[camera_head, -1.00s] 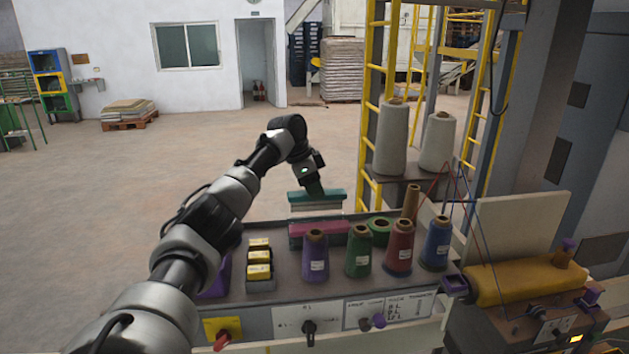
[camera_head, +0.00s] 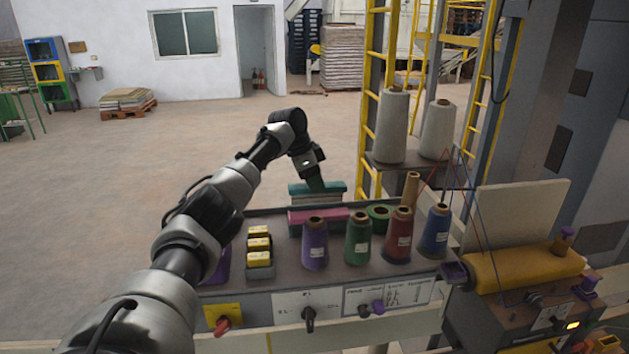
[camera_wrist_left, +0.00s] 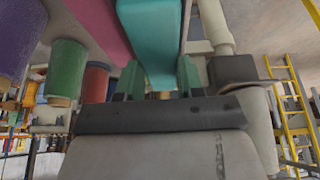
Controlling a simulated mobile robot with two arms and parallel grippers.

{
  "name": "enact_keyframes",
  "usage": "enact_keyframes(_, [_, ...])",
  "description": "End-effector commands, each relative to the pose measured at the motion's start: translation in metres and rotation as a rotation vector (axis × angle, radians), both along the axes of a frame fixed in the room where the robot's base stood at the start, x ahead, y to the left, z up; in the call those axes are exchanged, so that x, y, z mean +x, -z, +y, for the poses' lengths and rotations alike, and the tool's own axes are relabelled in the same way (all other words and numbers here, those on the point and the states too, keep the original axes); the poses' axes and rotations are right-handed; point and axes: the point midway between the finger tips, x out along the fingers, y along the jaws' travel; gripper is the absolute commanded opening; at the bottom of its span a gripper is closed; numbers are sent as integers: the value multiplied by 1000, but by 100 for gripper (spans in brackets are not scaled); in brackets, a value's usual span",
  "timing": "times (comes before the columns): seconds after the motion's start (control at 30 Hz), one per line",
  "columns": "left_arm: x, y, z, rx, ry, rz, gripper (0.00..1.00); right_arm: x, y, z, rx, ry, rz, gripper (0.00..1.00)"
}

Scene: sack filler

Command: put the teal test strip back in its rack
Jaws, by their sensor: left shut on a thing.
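The teal test strip (camera_head: 329,188) is in my left gripper (camera_head: 315,186), which is shut on it from above. The strip lies level, with a pale lower part under its teal top. It is just behind and above a pink strip (camera_head: 317,215) on the grey machine top. In the left wrist view the teal strip (camera_wrist_left: 155,40) runs away from between the green fingers (camera_wrist_left: 160,82), beside the pink one. A dark grey holder shows under the pink strip; its slots, and whether the teal strip touches it, I cannot tell. My right gripper is not in view.
Purple (camera_head: 315,245), green (camera_head: 357,240), red (camera_head: 398,236) and blue (camera_head: 435,232) thread cones stand to the right and front. A grey holder with yellow blocks (camera_head: 259,258) stands to the left. Two large pale cones (camera_head: 391,128) stand behind, near a yellow ladder (camera_head: 370,100).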

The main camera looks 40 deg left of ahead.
Motion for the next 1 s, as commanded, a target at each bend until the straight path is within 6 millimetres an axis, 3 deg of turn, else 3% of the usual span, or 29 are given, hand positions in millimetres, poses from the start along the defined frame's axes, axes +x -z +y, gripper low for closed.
enact_keyframes(0.53, [-2, 1, 0, 0, 0, 0, 14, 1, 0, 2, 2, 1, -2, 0])
enact_keyframes(1.0, [-2, 16, 0, 0, 0, 0, 14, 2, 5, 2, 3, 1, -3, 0])
